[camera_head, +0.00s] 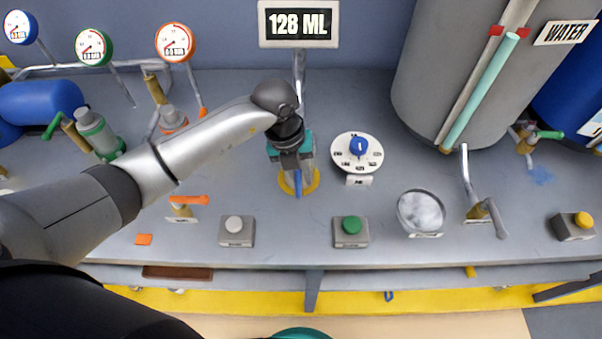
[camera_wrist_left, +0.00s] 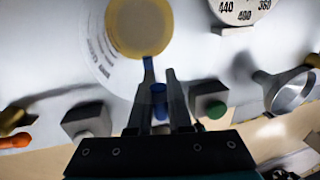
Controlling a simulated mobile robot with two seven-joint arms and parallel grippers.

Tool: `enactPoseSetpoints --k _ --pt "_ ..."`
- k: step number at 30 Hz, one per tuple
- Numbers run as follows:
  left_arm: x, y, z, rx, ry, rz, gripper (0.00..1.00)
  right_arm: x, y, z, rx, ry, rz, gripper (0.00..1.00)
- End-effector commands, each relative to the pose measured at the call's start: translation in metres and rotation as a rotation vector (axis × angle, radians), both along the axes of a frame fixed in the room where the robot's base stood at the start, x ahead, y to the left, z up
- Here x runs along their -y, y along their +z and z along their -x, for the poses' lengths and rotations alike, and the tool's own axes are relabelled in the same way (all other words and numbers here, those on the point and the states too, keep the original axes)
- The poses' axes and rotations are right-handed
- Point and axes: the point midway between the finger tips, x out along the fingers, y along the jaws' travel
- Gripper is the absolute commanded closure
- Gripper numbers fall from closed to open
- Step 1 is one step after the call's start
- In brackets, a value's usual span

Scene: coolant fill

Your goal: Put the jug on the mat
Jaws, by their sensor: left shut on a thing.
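My left gripper (camera_head: 297,171) points down at the bench below the spout and is shut on the blue handle of the jug (camera_head: 298,187). In the left wrist view, the fingers (camera_wrist_left: 160,80) close around the blue handle (camera_wrist_left: 158,96). The jug's body looks clear, with faint scale marks (camera_wrist_left: 100,50). In the head view the gripper hides most of it. The round yellow mat (camera_head: 312,184) shows around and beneath the gripper; a yellow disc (camera_wrist_left: 140,25) also shows within the jug's outline. I cannot tell whether the jug touches the mat. My right gripper is out of view.
A display (camera_head: 298,24) reads 128 ML behind the spout. A white dial with a blue knob (camera_head: 358,147) stands close on the right. Grey (camera_head: 235,226) and green (camera_head: 351,226) button boxes stand in front.

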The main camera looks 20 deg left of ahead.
Motion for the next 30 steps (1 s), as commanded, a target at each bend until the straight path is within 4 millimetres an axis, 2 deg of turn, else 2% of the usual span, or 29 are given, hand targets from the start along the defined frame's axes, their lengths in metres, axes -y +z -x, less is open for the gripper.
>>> enactPoseSetpoints --k 1,9,19,23,30 --pt "0.0 -0.002 0.0 -0.001 0.001 -0.001 0.81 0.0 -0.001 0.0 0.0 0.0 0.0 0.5" --pt "0.0 -0.001 0.0 -0.001 0.001 -0.001 0.53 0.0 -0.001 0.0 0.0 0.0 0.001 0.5" --pt "-0.001 0.004 0.0 0.0 0.001 0.0 0.53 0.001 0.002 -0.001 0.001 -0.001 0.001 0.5" --pt "-0.004 0.024 0.0 0.004 0.001 0.0 0.53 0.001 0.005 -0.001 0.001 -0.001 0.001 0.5" --pt "-0.014 0.076 0.003 0.004 0.001 0.0 0.53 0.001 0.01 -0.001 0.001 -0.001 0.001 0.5"
